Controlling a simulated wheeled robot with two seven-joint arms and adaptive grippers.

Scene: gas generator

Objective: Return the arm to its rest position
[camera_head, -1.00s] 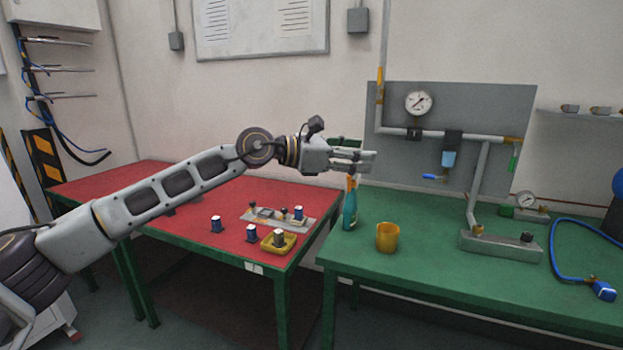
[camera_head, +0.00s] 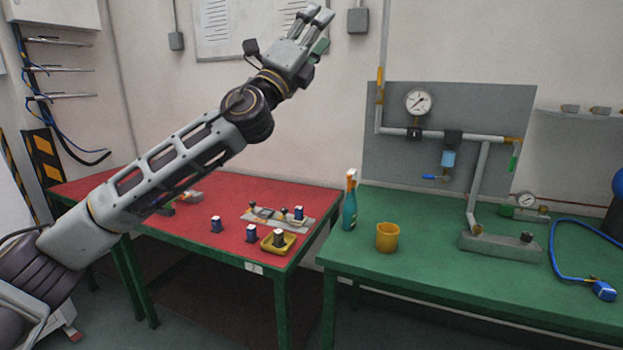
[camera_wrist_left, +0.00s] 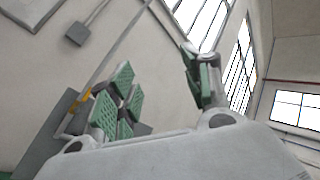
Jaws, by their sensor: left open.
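My left arm (camera_head: 175,165) reaches up and to the right from the lower left in the head view. My left gripper (camera_head: 318,20) is raised high in front of the wall, above both tables, with its fingers pointing up. It is open and holds nothing. In the left wrist view its green-padded fingers (camera_wrist_left: 160,95) stand apart, with wall and windows behind them. My right gripper is not in view.
The red table (camera_head: 215,190) carries several small blue-and-white parts, a metal plate (camera_head: 275,217) and a yellow tray (camera_head: 290,246). The green table (camera_head: 440,275) carries a spray bottle (camera_head: 349,210), a yellow cup (camera_head: 387,237) and a gauge panel (camera_head: 400,170). A blue hose (camera_head: 555,250) lies at right.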

